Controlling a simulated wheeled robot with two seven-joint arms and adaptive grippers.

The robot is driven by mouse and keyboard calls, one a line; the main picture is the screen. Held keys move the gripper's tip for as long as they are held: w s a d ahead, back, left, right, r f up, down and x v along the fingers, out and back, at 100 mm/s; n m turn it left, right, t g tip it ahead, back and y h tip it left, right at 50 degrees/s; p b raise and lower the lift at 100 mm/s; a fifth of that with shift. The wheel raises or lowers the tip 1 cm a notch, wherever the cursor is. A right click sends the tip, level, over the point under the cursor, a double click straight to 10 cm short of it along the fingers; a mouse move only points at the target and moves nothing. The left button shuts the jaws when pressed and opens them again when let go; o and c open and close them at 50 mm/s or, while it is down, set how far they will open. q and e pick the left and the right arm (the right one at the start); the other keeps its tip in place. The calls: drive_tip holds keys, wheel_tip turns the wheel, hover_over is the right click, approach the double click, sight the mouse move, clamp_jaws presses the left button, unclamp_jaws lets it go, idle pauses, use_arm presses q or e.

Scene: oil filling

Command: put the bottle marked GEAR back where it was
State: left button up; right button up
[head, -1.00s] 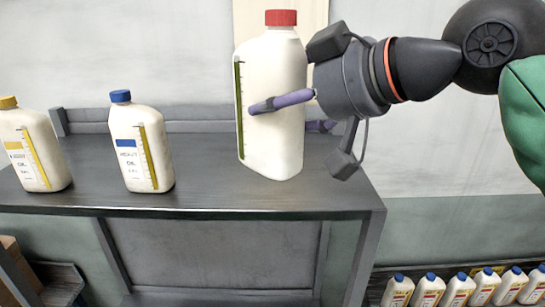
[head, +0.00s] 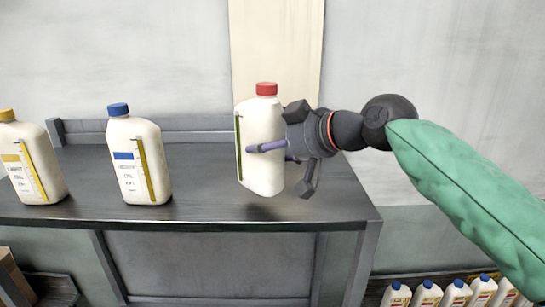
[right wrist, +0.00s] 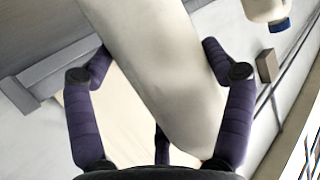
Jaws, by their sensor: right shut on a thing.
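A white bottle with a red cap (head: 262,168) is held upright in my right gripper (head: 270,150). A dark green strip runs down its side; no GEAR label is readable from here. The gripper is shut on the bottle's body from the right, and the bottle's pale body fills the middle of the right wrist view (right wrist: 165,75). The bottle is over the right part of the dark table (head: 215,190); a shadow lies near its base, and I cannot tell whether it touches the top. My left gripper is not in view.
A blue-capped bottle marked HEAVY OIL (head: 138,165) and a yellow-capped bottle marked LIGHT OIL (head: 28,165) stand on the table to the left. The tabletop between the blue-capped and red-capped bottles is clear. Several small bottles (head: 455,293) stand low at the right.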

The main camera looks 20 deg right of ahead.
drive_tip(key=shift+w+d+f+p, duration=0.1)
drive_tip(key=shift+f+p, duration=0.05)
drive_tip(key=shift+f, duration=0.7)
drive_tip(key=shift+w+f+p, duration=0.1)
drive_tip(key=shift+f+p, duration=0.05)
drive_tip(key=shift+f, duration=0.7)
drive_tip(key=shift+f, duration=0.15)
drive_tip(key=o, duration=1.6)
drive_tip(key=shift+f, duration=0.15)
drive_tip(key=shift+r, duration=0.2)
drive_tip(key=b+v, duration=0.2)
drive_tip(key=v, duration=1)
drive_tip(key=shift+s+b, duration=0.1)
drive_tip(key=shift+b, duration=0.2)
